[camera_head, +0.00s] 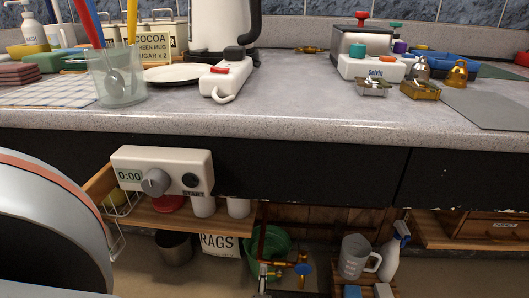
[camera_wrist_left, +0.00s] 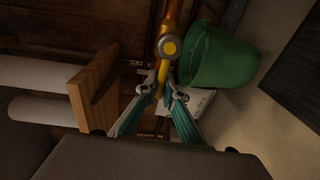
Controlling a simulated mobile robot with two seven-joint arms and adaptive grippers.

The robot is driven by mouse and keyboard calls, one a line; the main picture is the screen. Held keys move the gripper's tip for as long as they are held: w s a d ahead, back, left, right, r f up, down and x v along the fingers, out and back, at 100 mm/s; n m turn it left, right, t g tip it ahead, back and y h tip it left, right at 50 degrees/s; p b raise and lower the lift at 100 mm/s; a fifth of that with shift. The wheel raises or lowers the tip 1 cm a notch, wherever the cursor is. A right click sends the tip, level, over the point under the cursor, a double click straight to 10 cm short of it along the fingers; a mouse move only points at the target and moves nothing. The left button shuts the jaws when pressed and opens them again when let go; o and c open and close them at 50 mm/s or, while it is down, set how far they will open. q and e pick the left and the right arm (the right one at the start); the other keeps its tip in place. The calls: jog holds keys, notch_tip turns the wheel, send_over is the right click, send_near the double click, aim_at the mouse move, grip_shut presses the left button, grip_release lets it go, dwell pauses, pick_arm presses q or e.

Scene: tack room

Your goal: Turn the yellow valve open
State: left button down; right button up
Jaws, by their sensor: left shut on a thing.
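In the head view the gripper (camera_head: 267,274) is small and partly hidden at the bottom, just left of the blue handle. My right gripper is not in view.
A green bucket (camera_wrist_left: 218,55) stands close to the valve. The wooden shelf (camera_head: 226,221) under the counter edge and the timer box (camera_head: 162,171) are above and left. A grey jug (camera_head: 356,257) and spray bottle (camera_head: 393,252) stand to the right.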

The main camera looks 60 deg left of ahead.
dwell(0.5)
pick_arm(q)
jog(key=c, duration=2.2)
grip_release()
jog(key=shift+f, duration=0.1)
jog(key=shift+o, duration=0.2)
